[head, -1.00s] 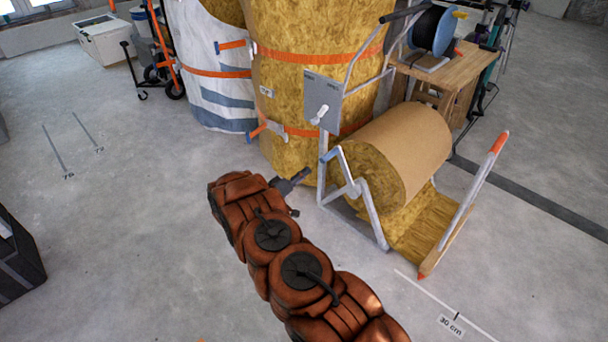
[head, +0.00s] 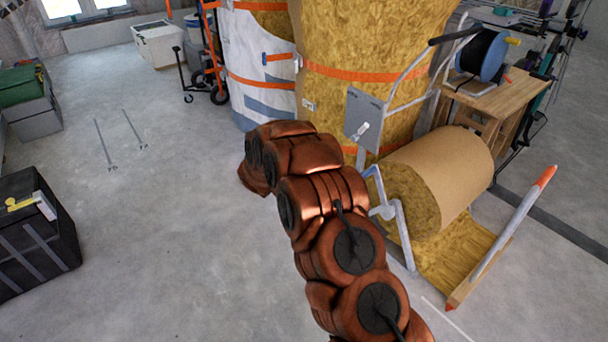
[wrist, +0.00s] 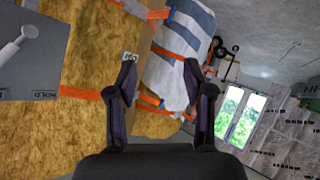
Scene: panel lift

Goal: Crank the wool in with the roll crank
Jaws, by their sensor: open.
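The yellow wool roll (head: 407,196) with brown paper backing lies in a metal cart at the right of the head view. A loose length of wool (head: 462,262) runs out from under it to the floor. The bent grey roll crank (head: 385,212) sits at the roll's near left end. My gripper (wrist: 165,95) is open and empty in the wrist view, its fingers apart and pointing past wrapped wool. In the head view it is hidden behind my arm, left of the crank, and apart from it as far as I can see.
A grey panel with a white lever (head: 363,131) stands above the crank; the panel (wrist: 30,60) also shows at left in the wrist view. Tall strapped wool bales (head: 350,85) stand behind. A wooden bench (head: 497,100) holds a blue reel. Open floor (head: 170,230) lies left.

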